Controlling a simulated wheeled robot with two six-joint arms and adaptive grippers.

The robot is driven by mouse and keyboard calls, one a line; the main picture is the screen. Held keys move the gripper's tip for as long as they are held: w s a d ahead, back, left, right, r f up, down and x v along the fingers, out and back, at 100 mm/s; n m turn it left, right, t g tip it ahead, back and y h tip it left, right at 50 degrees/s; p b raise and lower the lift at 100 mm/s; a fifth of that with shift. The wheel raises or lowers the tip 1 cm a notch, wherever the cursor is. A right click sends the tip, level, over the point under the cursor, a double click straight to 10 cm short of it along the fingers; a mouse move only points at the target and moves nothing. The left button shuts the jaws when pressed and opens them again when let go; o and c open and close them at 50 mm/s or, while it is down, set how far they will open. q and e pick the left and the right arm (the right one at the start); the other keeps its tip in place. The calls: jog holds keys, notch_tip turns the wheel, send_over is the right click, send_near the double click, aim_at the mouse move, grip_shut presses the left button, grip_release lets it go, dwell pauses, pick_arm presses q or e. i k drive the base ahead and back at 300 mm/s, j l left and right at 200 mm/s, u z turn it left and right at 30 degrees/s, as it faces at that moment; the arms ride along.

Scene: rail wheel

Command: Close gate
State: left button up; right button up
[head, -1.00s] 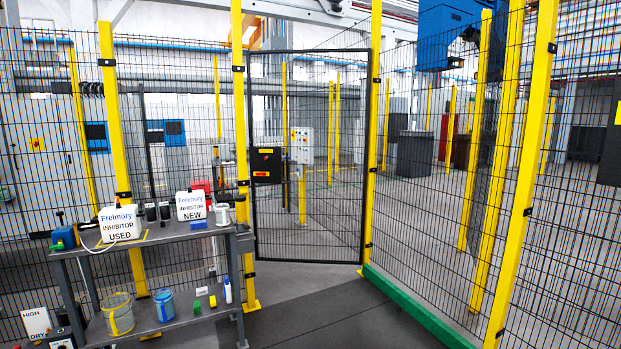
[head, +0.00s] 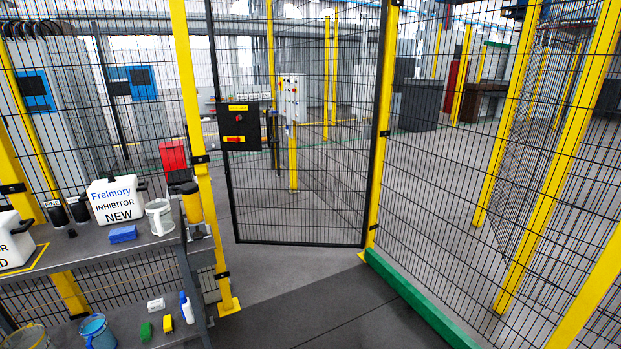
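The gate (head: 305,185) is a black-framed mesh panel in the middle of the head view. Its right side meets a yellow post (head: 381,120). Its left edge, with a black lock box (head: 239,126) with yellow and red marks, stands farther back than the left yellow post (head: 193,150). Floor shows between that post and the gate's lower left corner, so the gate stands open, swung away from me. Neither of my grippers is in view.
A grey bench (head: 135,243) at left holds a white "NEW" inhibitor can (head: 117,203), a white mug (head: 159,217) and a blue block (head: 122,234). A green floor beam (head: 420,300) runs along the right fence (head: 460,200). The dark floor ahead (head: 320,295) is clear.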

aim_at(247, 129)
jog(key=i+u, duration=0.1)
jog(key=i, duration=0.45)
jog(key=i+l+u, duration=0.1)
jog(key=i, duration=0.45)
jog(key=i+l+u, duration=0.1)
jog(key=i, duration=0.45)
jog(key=i+l+u, duration=0.1)
jog(key=i, duration=0.4)
jog(key=i+l+u, duration=0.1)
jog(key=i+l, duration=0.2)
jog(key=i, duration=0.25)
